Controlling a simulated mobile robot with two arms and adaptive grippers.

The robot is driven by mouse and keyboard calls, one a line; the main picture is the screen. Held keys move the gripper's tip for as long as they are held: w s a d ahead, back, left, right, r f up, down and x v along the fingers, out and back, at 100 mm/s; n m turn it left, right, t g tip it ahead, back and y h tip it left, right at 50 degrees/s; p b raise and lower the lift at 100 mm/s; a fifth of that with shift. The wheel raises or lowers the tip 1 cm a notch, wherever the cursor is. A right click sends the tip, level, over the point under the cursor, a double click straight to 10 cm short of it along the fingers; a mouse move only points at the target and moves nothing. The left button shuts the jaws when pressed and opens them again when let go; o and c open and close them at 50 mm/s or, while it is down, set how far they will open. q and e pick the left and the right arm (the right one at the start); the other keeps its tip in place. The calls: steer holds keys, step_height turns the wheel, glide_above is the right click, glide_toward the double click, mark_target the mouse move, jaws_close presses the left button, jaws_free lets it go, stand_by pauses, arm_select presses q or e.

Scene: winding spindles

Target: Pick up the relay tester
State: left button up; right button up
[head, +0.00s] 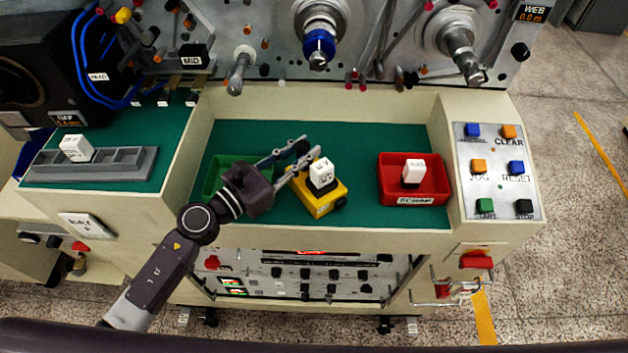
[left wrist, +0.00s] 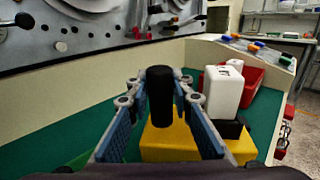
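The relay tester (head: 322,204) is a yellow box on the green mat near the middle of the bench recess. A white block (head: 321,172) stands on it. It also shows in the left wrist view as a yellow body (left wrist: 165,145) with an upright black handle (left wrist: 160,95) and the white block (left wrist: 223,88) to the right. My left gripper (head: 305,150) reaches over the tester from the left. Its fingers are open, one on each side of the black handle, with small gaps visible in the left wrist view (left wrist: 160,100). The tester's lower part is partly hidden. My right gripper is not in view.
A green bin (head: 214,176) lies left of the tester, partly behind my gripper. A red bin (head: 420,199) with a white block stands to the right. A grey rack (head: 120,160) sits on the left shelf. A button panel (head: 497,187) is at the far right. Spindles project above.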

arm_select(q)
jaws_close()
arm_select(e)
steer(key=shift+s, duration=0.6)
arm_select(q)
steer(key=shift+r, duration=0.2)
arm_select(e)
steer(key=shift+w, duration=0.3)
arm_select(q)
step_height(320, 180, up, 10)
steer(key=p, duration=0.6)
steer(key=shift+f, duration=0.1)
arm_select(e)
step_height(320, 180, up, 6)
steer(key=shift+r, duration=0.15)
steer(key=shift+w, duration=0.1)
arm_select(q)
step_height(320, 180, down, 9)
steer(key=b, duration=0.8)
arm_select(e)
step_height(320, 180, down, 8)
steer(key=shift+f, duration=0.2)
arm_select(q)
steer(key=shift+f+b, duration=0.55)
steer(key=shift+b, duration=0.1)
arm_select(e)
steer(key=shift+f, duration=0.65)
